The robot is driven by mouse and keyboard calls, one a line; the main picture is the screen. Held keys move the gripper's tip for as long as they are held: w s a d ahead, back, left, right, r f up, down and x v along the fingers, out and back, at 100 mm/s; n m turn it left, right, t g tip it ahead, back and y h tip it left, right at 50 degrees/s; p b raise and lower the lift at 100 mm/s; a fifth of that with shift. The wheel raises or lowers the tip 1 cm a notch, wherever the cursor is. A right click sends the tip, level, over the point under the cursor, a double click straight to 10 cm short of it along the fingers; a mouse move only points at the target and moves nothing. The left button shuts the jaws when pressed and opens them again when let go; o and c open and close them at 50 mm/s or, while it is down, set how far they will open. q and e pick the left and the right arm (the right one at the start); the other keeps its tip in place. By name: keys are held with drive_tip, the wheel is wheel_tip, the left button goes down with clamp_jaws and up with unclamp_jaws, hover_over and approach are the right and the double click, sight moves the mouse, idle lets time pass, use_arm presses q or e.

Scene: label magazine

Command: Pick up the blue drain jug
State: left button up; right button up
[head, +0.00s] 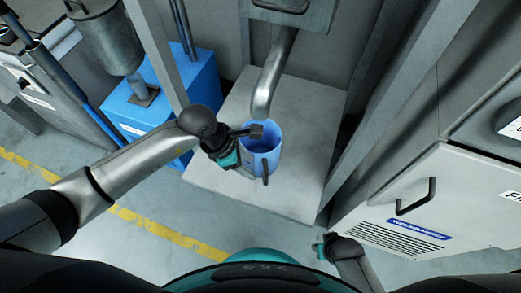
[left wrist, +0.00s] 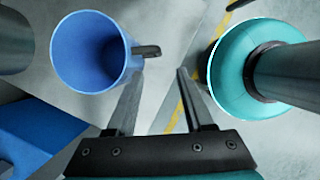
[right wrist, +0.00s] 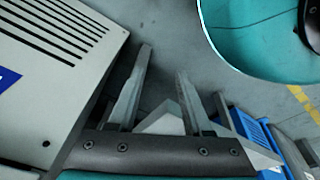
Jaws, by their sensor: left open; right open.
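The blue drain jug (head: 262,160) stands upright on a pale grey slab (head: 225,185), under the open end of a bent metal pipe (head: 268,90). It looks empty, and its dark handle (head: 265,172) faces the front. My left gripper (head: 255,131) is open, its fingers over the jug's rim in the head view. In the left wrist view the jug (left wrist: 88,55) lies left of the open fingers (left wrist: 160,72); its handle (left wrist: 147,50) is near the left fingertip, not held. My right gripper (head: 321,246) is open and empty, low beside the cabinet; it also shows in the right wrist view (right wrist: 163,60).
A blue tank (head: 160,115) with a metal cylinder above stands left of the slab. A grey upright post (head: 385,100) and a light cabinet (head: 440,190) with a handle bound the right. The floor with its yellow line (head: 165,230) is clear in front.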

use_arm(q)
drive_tip(key=b+x, duration=0.2)
drive_tip(key=x, duration=0.4)
drive_tip(key=shift+f+b, duration=0.2)
drive_tip(key=shift+b, duration=0.15)
drive_tip(key=shift+b+x, duration=1.75)
drive_tip(key=shift+x, duration=1.1)
drive_tip(key=shift+w+a, duration=0.15)
use_arm(e)
drive_tip(key=w+a+r, duration=0.1)
drive_tip(key=w+r, duration=0.1)
drive_tip(key=r, duration=0.4)
drive_tip(key=w+a+r+t, duration=0.1)
drive_tip(key=w+r, duration=0.2)
drive_tip(key=r, duration=0.3)
drive_tip(key=shift+w+a+r+t, duration=0.2)
drive_tip(key=shift+w+t, duration=0.1)
use_arm(q)
drive_tip(key=shift+c, duration=0.3)
clamp_jaws()
